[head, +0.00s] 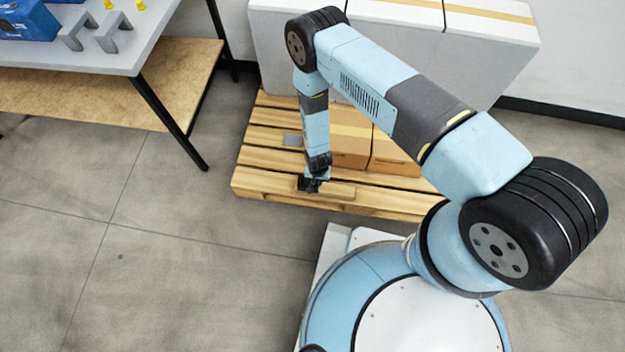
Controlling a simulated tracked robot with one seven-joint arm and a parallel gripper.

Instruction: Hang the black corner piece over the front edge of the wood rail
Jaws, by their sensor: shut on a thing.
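My gripper (317,177) points down at the front of the wooden pallet and is shut on the black corner piece (306,185). The piece is small and dark, and it blends with my dark fingers, so its exact shape and tilt are hard to tell. The wood rail (262,187) appears to be the front board of the pallet. The corner piece is at or just above this board's front edge; I cannot tell whether it touches the wood. A short pale wood strip (340,191) shows just right of my gripper.
Brown cartons (350,150) stand on the pallet behind and right of my gripper. A small grey piece (293,140) lies behind it. Large white boxes (470,55) stand at the back. A table (150,50) with grey brackets (108,33) is at left. The floor in front is clear.

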